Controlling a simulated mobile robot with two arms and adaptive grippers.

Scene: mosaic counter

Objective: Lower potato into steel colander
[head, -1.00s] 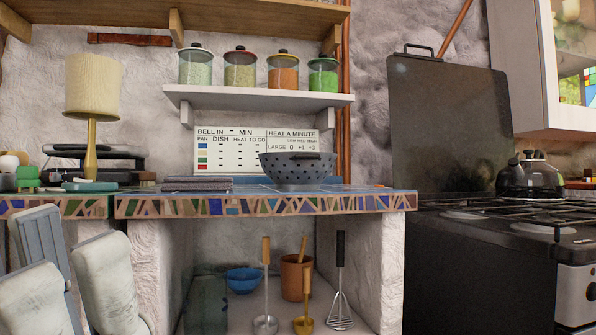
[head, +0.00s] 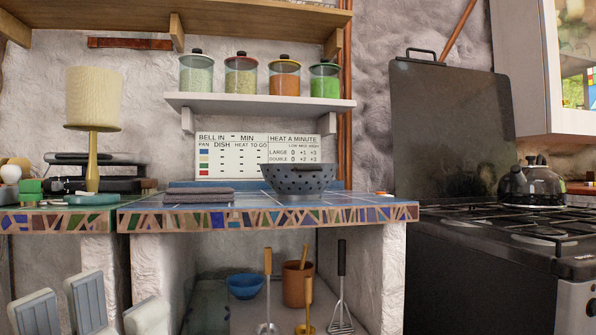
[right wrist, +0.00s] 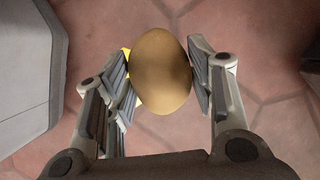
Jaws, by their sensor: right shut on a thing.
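The steel colander (head: 298,182) is a dark grey bowl with holes and a black handle. It stands upright on the tiled counter, towards its right end; its inside is hidden from this low angle. The potato (right wrist: 162,72) is smooth, brown and egg-shaped. In the right wrist view my right gripper (right wrist: 166,75) is shut on it, with fingers on both sides, above a reddish tiled floor. The right gripper and potato are outside the head view. My left gripper (head: 90,305) shows at the lower left of the head view, fingers up, spread and empty, below the counter edge.
The counter (head: 270,217) has a mosaic front edge. A folded grey cloth (head: 198,195) lies left of the colander, and a lamp (head: 93,115) stands farther left. A shelf with jars (head: 260,103) hangs above. A stove (head: 495,250) stands to the right.

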